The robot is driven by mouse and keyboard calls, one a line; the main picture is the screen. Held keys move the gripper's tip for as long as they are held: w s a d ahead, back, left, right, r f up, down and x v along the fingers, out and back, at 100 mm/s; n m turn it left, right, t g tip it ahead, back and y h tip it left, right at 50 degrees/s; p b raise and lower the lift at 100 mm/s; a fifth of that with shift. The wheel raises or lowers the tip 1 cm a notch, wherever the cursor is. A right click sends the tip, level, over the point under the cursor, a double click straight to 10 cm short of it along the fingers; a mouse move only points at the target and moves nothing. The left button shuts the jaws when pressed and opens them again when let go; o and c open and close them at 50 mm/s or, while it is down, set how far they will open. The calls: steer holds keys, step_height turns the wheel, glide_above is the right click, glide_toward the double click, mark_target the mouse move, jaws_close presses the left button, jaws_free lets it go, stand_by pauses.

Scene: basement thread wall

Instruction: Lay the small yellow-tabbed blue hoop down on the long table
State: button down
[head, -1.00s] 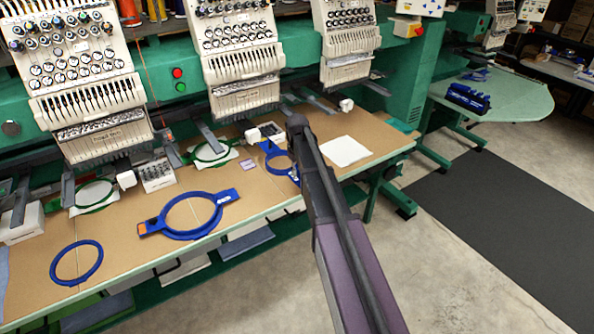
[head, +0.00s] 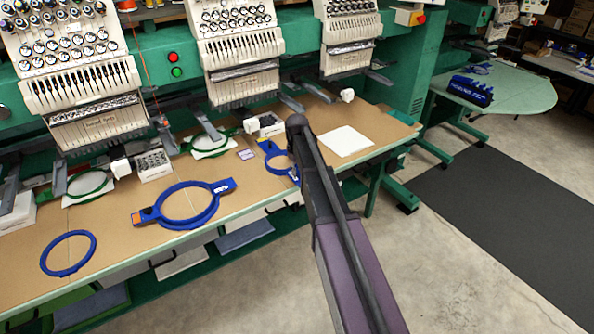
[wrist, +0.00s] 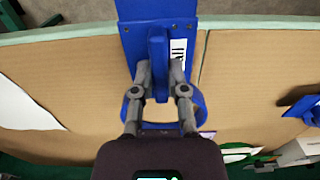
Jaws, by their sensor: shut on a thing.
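The small blue hoop (head: 269,147) shows in the head view over the long table (head: 110,255), partly hidden by my arm. In the wrist view my gripper (wrist: 158,75) is shut on an upright blue grip on the hoop's flat bracket (wrist: 133,38). The bracket reaches past the table edge at the top of that view. The hoop's ring (wrist: 198,103) shows around and below the fingers. I cannot make out a yellow tab, nor whether the hoop touches the table. My gripper is hidden in the head view.
A larger blue hoop (head: 165,203) with an orange tab and a plain blue ring (head: 45,257) lie to the left. A white sheet (head: 345,141) lies to the right. Embroidery heads (head: 237,75) hang over the back. Bare table shows between the hoops.

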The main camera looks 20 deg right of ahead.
steer(key=shift+f, duration=0.15)
stand_by(0.5)
steer(key=c, duration=0.6)
jaws_free()
